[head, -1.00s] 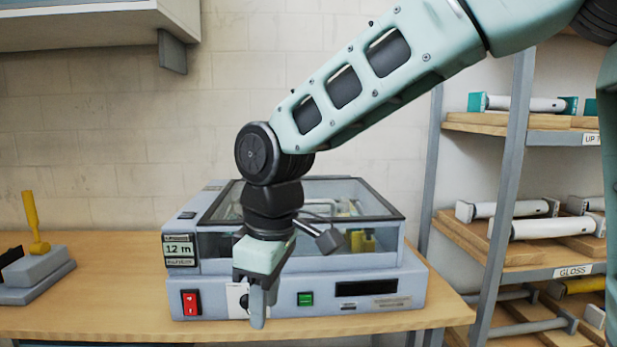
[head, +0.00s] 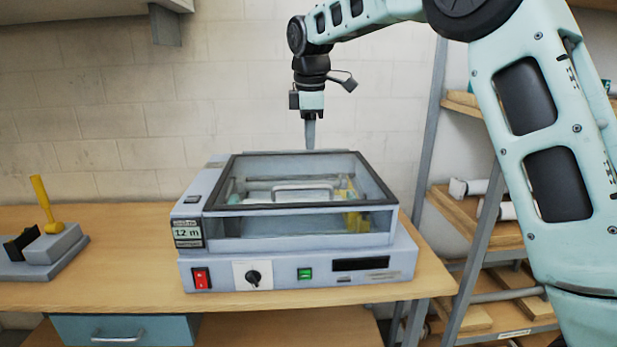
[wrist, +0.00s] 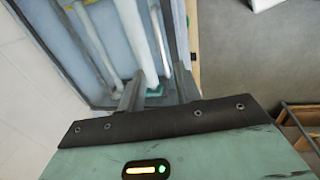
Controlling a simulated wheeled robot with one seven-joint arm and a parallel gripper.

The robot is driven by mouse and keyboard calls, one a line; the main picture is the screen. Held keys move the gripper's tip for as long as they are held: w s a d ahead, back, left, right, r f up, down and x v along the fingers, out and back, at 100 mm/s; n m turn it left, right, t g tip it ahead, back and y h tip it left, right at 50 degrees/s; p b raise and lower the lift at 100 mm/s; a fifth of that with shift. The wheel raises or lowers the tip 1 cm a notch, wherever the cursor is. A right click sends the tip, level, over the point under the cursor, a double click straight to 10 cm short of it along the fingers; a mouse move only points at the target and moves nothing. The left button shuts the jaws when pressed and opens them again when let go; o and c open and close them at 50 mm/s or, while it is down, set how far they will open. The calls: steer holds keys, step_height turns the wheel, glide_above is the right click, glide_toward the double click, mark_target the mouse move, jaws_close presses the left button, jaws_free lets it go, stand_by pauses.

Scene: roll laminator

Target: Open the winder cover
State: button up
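The winder cover (head: 300,222) is a clear lid with a dark frame on top of the grey-blue laminator (head: 215,279). It lies shut in the head view, and the rollers show through it. A pale handle-like bar (head: 302,187) shows at its middle; I cannot tell whether it is on the lid or under it. My gripper (head: 310,146) points down above the cover's rear edge, apparently without touching it. In the wrist view its two fingers (wrist: 157,95) are spread with nothing between them, over the cover and the white roller (wrist: 138,40) beneath.
The laminator's front has a red switch (head: 201,278), a black knob (head: 253,277) and a green button (head: 304,273). A grey device with a yellow lever (head: 43,203) stands left on the wooden bench (head: 125,285). A shelf rack (head: 470,240) stands right. A wall cabinet hangs upper left.

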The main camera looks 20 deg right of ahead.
mark_target(308, 187)
steer(key=f+p, duration=0.1)
steer(key=f, duration=0.3)
steer(key=w+f+p, duration=0.1)
steer(key=f, duration=0.3)
steer(key=w+d+f, duration=0.1)
steer(key=f, duration=0.3)
steer(key=shift+w+f+p, duration=0.15)
steer(key=shift+f+p, duration=0.15)
steer(key=shift+p, duration=0.1)
steer(key=shift+a, duration=0.1)
jaws_close()
steer(key=shift+r, duration=0.15)
